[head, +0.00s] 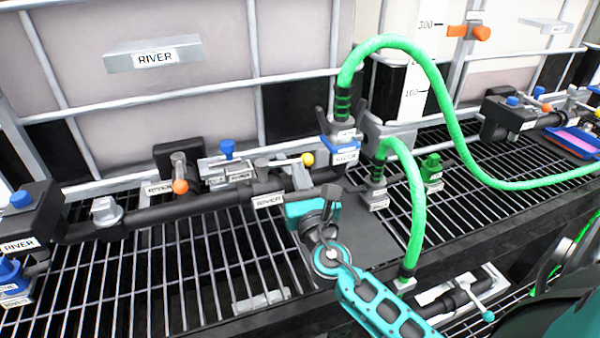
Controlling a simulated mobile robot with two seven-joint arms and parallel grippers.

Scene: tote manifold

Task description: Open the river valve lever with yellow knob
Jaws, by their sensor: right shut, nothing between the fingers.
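The yellow knob (307,159) sits at the right end of a short metal lever (285,162) on the pipe assembly in front of the tote labelled RIVER. The lever lies roughly along the black pipe (225,214), which also carries a RIVER label (268,200). My right gripper (331,192) is below and slightly right of the yellow knob, in front of the pipe. It is shut and empty, and appears apart from the knob. My left gripper is not in view.
Orange-knobbed (180,186) and blue-knobbed (227,149) valves stand left of the lever. A green hose (437,90) arches up from a fitting right of the lever, and a shorter green hose (417,190) drops beside my right arm. The metal grating (170,275) has free room in front.

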